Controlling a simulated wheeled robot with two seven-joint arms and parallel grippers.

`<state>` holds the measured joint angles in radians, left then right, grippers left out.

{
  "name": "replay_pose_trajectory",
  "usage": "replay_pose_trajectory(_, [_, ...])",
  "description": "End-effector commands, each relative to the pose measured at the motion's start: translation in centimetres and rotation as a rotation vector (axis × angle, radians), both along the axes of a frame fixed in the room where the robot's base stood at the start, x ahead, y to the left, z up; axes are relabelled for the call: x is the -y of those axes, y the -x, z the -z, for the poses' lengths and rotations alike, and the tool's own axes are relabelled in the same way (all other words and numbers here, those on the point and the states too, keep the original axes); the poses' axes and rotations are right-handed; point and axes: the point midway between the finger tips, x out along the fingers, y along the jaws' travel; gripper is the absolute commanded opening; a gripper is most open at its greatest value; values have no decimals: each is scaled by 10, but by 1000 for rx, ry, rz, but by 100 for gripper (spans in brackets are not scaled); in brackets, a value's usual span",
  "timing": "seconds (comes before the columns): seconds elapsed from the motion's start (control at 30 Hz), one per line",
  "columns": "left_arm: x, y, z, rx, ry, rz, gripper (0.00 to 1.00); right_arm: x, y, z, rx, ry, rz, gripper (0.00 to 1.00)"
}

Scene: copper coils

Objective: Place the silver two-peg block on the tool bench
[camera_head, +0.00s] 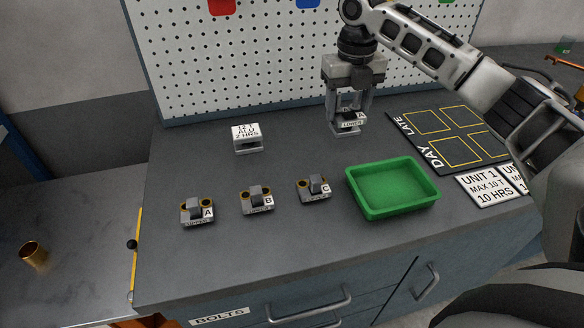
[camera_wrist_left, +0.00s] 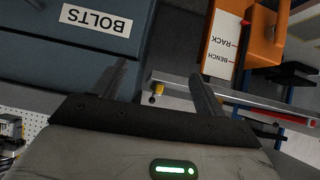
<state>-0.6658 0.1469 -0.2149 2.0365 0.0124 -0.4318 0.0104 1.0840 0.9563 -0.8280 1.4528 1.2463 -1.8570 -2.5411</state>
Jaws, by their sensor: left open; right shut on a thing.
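My right gripper (camera_head: 350,108) points down over the back of the tool bench (camera_head: 300,240) and is shut on a small silver block (camera_head: 352,121) with a white label. The block is low at the bench top; I cannot tell whether it touches. Its pegs are mostly hidden by the fingers. Silver blocks labelled A (camera_head: 197,211), B (camera_head: 257,199) and C (camera_head: 313,188), with copper-coloured rings, stand in a row on the bench. My left gripper (camera_wrist_left: 163,88) is open and empty in the left wrist view.
A green tray (camera_head: 393,212) stands right of block C. A silver stand with a label (camera_head: 247,145) is at back left. A black marked mat (camera_head: 445,128) and white cards (camera_head: 487,190) lie at right. A copper ring (camera_head: 33,254) sits on the lower left table. Bench between stand and gripper is clear.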

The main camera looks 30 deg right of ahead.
Motion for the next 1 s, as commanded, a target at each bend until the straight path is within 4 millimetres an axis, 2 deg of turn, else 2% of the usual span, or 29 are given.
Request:
replay_pose_trajectory(0.33, [-2, 3, -5, -9, -7, 0, 72, -83, -16, 34, 1, -4, -8, 22])
replay_pose_trajectory(0.5, [-3, 2, -5, -9, -9, -2, 72, -107, -20, 66, -1, -2, -4, 22])
replay_pose_trajectory(0.87, [-3, -5, -11, 8, -8, -7, 72, -131, -25, 97, 1, -2, -3, 22])
replay_pose_trajectory(1.0, [-3, -4, -15, 7, -7, -9, 72, -128, -24, 117, 0, 0, 0, 22])
